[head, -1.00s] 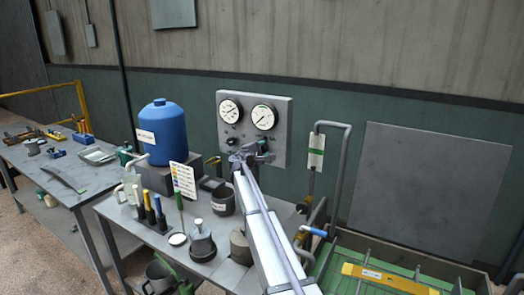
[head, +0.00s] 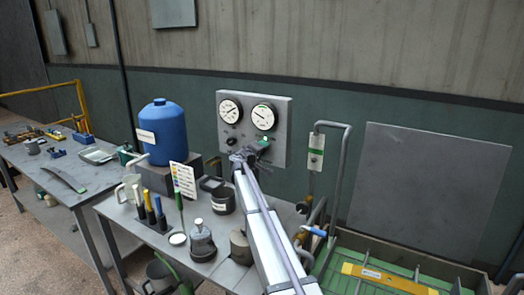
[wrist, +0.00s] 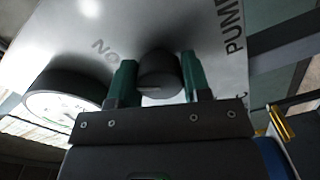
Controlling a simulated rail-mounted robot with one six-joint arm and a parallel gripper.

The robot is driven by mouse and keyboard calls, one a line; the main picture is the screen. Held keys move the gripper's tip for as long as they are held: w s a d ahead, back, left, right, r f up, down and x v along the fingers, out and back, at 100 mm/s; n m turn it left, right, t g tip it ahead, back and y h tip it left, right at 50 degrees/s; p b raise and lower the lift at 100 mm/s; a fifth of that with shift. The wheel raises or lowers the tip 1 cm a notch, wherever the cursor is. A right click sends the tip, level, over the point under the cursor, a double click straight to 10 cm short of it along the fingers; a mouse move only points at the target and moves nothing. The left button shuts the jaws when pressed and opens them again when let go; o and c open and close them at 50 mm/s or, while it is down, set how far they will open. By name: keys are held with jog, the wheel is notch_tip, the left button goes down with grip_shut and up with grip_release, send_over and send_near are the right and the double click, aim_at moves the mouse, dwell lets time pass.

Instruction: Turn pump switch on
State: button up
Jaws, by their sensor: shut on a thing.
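The pump switch is a dark round knob (wrist: 158,72) with a pale mark on its face, on the grey panel (head: 284,103). Lettering that includes "PUMP" is beside it in the wrist view. My gripper (wrist: 156,80) has its two green fingers on either side of the knob and is shut on it. In the head view my gripper (head: 243,157) is at the lower part of the panel and hides the knob. A green lamp (head: 264,143) glows just right of the gripper.
Two round gauges (head: 263,117) sit above on the panel, with a small black knob (head: 231,141) at left. A blue tank (head: 164,132), a dark pot (head: 223,201) and bottles stand on the bench. A pipe (head: 347,165) rises at right.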

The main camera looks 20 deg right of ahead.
dwell(0.3)
jog(key=o, duration=0.9)
jog(key=v, duration=1.1)
jog(key=s+a+f+m+g+y, duration=0.25)
jog(key=s+f, duration=0.25)
jog(key=s, duration=0.5)
jog(key=s+a+f+m+g+y, duration=0.1)
jog(key=s+a+f+g+y, duration=0.3)
jog(key=s, duration=0.7)
jog(key=s+a+f+g+y, duration=0.1)
jog(key=s+a+f+y, duration=0.1)
jog(key=s+a, duration=0.2)
jog(key=s+a+f+g+y, duration=0.1)
jog(key=s+a+f+y, duration=0.2)
jog(key=s, duration=0.8)
jog(key=s+a+f+g+y, duration=0.1)
jog(key=s+a+f+y, duration=0.1)
jog(key=s+a, duration=0.3)
jog(key=shift+s+a+f+n+g+y, duration=0.15)
jog(key=shift+s+y, duration=0.1)
jog(key=shift+s, duration=0.5)
jog(key=shift+s+d+f+n+g+y, duration=0.1)
jog(key=shift+s+f+y, duration=0.1)
jog(key=shift+s, duration=0.55)
